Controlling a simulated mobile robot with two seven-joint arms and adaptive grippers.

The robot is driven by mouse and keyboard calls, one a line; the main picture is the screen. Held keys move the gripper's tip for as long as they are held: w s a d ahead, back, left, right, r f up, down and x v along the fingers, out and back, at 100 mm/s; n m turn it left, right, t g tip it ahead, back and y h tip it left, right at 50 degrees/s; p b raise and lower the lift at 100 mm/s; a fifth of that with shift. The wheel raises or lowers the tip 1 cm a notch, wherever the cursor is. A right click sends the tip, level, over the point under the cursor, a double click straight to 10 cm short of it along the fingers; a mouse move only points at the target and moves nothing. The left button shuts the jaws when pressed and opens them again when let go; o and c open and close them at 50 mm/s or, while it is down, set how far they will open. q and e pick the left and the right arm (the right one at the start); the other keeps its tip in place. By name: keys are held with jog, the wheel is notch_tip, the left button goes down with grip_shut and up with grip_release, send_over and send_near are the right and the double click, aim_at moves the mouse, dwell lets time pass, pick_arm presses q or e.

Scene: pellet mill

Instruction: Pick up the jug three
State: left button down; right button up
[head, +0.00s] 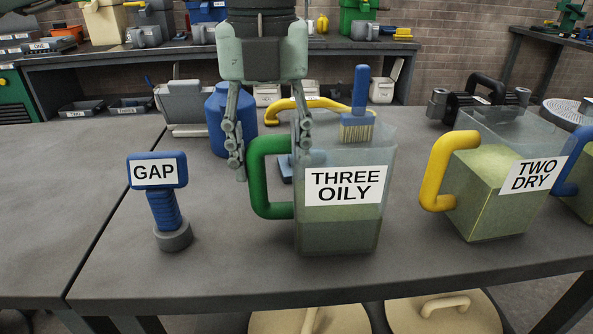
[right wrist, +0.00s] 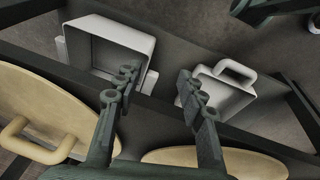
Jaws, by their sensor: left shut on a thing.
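Jug three (head: 340,230) is a clear jug labelled THREE OILY, upright on the grey table in the head view, with a green handle (head: 258,180) on its left and pale green contents in its lower part. My left gripper (head: 268,158) points down from above, its fingers on either side of the handle, shut on the jug's handle. The right finger overlaps the jug's upper left edge. My right gripper (right wrist: 158,76) shows in the right wrist view, open with nothing between its fingers.
Right of jug three stands a jug labelled TWO DRY (head: 490,195) with a yellow handle. A blue GAP tool (head: 163,200) stands left. A blue brush (head: 359,105) and blue bottle (head: 231,120) are close. The right wrist view shows white containers (right wrist: 110,45) and round tan lids (right wrist: 45,105).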

aim_at(269, 135)
pick_arm(q)
jog(key=shift+r, duration=0.2)
notch_tip(269, 135, up, 4)
jog(key=shift+f, duration=0.2)
jog(key=s+a+r+b, duration=0.2)
jog(key=s+a+r, duration=0.3)
jog(key=s, duration=0.5)
notch_tip(269, 135, up, 2)
jog(key=shift+a+r, duration=0.1)
jog(key=shift+a, duration=0.3)
jog(key=c, duration=1.2)
grip_release()
grip_shut()
pick_arm(e)
jog(key=r, duration=0.4)
jog(key=shift+w+d+r, duration=0.15)
jog(key=shift+w+r, duration=0.2)
jog(key=shift+r, duration=0.05)
